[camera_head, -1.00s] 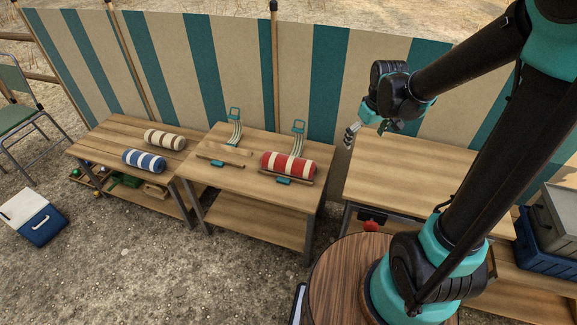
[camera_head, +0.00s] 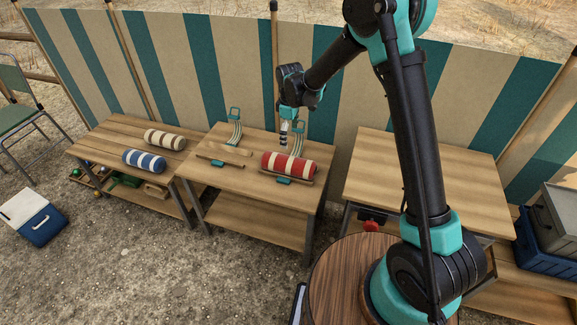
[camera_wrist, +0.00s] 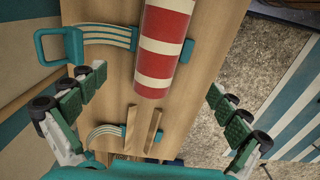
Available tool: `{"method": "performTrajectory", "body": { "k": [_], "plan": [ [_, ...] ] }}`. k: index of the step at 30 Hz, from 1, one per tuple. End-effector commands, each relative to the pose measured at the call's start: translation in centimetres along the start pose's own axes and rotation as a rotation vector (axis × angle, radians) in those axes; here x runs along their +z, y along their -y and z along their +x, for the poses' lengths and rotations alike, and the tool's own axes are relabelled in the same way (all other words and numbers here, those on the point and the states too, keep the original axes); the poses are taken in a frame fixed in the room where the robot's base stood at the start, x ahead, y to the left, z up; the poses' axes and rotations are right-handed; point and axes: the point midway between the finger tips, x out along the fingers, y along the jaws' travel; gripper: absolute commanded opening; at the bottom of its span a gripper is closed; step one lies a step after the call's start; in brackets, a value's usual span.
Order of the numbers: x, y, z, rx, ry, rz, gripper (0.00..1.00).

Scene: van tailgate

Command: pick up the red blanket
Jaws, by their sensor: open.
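The red blanket (camera_head: 289,165) is a roll with cream stripes, lying on the right part of the middle table (camera_head: 216,176). In the wrist view the red blanket (camera_wrist: 162,48) shows at the top centre, beyond the fingertips. My gripper (camera_head: 284,140) hangs above the table, just behind and above the roll in the head view. In the wrist view my gripper (camera_wrist: 158,88) has its green-padded fingers wide apart with nothing between them. The roll's far end is cut off by the wrist view's top edge.
Wooden strips (camera_head: 218,162) and teal-handled straps (camera_head: 235,128) lie on the middle table. A blue striped roll (camera_head: 143,160) and a cream striped roll (camera_head: 165,140) lie on the left table. A striped cloth wall (camera_head: 350,85) stands behind. The right table (camera_head: 425,170) has a bare top.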

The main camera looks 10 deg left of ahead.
Motion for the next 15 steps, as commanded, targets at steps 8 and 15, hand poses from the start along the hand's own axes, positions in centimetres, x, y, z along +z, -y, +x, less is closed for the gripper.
{"method": "performTrajectory", "body": {
  "k": [8,15],
  "plan": [
    [0.0,-0.1,5.7,0.0,-0.001,0.002,1.0],
    [0.0,-0.1,9.4,0.001,-0.001,0.003,1.0]
  ]
}}
